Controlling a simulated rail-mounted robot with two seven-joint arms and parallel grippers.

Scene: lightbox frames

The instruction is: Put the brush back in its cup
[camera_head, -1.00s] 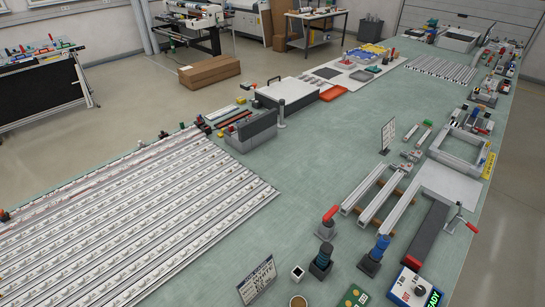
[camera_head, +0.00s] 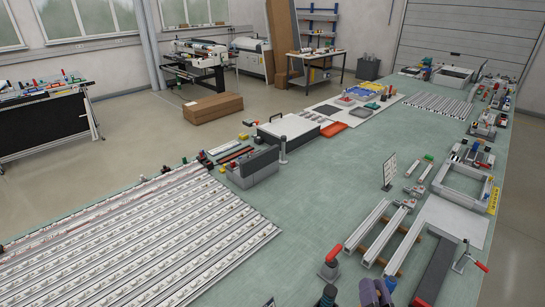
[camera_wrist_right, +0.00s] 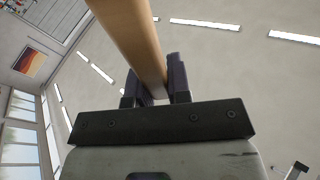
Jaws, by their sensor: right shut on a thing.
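My right gripper (camera_head: 375,292) shows as dark purple-grey fingers at the bottom edge of the head view, right of centre. In the right wrist view, its fingers (camera_wrist_right: 153,88) are shut on a light-brown wooden handle, which I take to be the brush (camera_wrist_right: 130,38). The handle runs up out of the top of that view, so its far end is hidden. The wrist view looks toward the ceiling lights. I cannot make out the brush or its cup in the head view. My left gripper is not in view.
A red-handled tool (camera_head: 332,262) stands left of the parallel rails (camera_head: 388,232). A dark knobbed piece (camera_head: 328,296) is cut by the bottom edge. The grey bar (camera_head: 436,268) and a red-handled lever (camera_head: 469,259) lie to the right. The green tabletop (camera_head: 300,220) is clear in the middle.

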